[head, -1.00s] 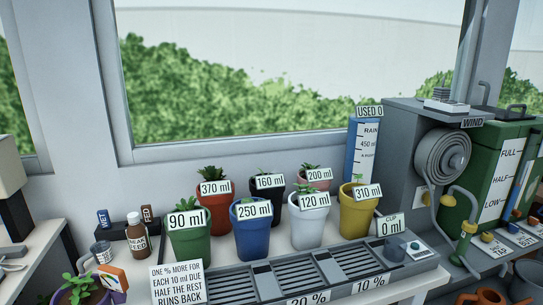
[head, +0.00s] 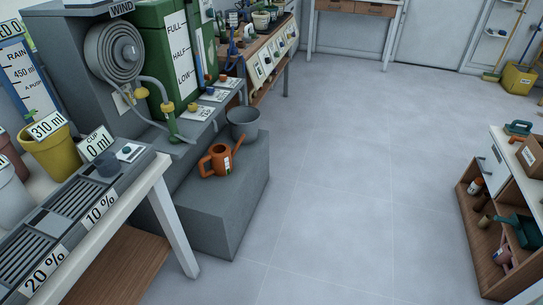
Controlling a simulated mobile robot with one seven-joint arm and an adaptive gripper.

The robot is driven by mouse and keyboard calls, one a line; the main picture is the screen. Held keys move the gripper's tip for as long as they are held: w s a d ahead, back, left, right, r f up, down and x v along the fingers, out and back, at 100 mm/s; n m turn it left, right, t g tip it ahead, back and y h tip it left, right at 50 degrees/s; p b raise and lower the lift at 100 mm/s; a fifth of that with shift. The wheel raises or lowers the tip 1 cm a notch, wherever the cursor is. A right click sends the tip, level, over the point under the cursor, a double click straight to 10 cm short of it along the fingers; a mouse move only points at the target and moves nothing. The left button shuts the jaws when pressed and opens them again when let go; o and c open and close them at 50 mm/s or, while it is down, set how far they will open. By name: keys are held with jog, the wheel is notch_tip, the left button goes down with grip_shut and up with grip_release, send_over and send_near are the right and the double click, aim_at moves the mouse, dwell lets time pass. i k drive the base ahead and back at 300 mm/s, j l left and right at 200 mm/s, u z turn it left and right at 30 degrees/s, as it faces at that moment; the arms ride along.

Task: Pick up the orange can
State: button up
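The orange watering can (head: 218,161) stands upright on a low grey block in the head view, with its spout pointing up and to the right. It has a small white label on its front. A grey bucket (head: 243,122) stands right behind it on the same block. My gripper is not in view.
The grey block (head: 225,205) stands beside the white bench leg (head: 176,226). A green tank (head: 170,55) with taps and a hose reel (head: 114,50) are behind. Open grey floor (head: 345,180) lies to the right. A shelf unit (head: 490,215) stands at the far right.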

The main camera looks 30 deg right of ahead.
aim_at(219, 156)
jog(key=z, duration=0.35)
jog(key=u, duration=0.5)
jog(key=l+u, duration=0.1)
jog(key=u, duration=0.35)
jog(key=k+u, duration=0.1)
jog(key=u, duration=0.9)
jog(key=k+u, duration=0.1)
jog(key=u, duration=0.35)
jog(key=z, duration=2.3)
jog(key=i+l, duration=0.25)
jog(key=l, duration=0.15)
jog(key=i+l, duration=0.3)
jog(key=l, duration=0.15)
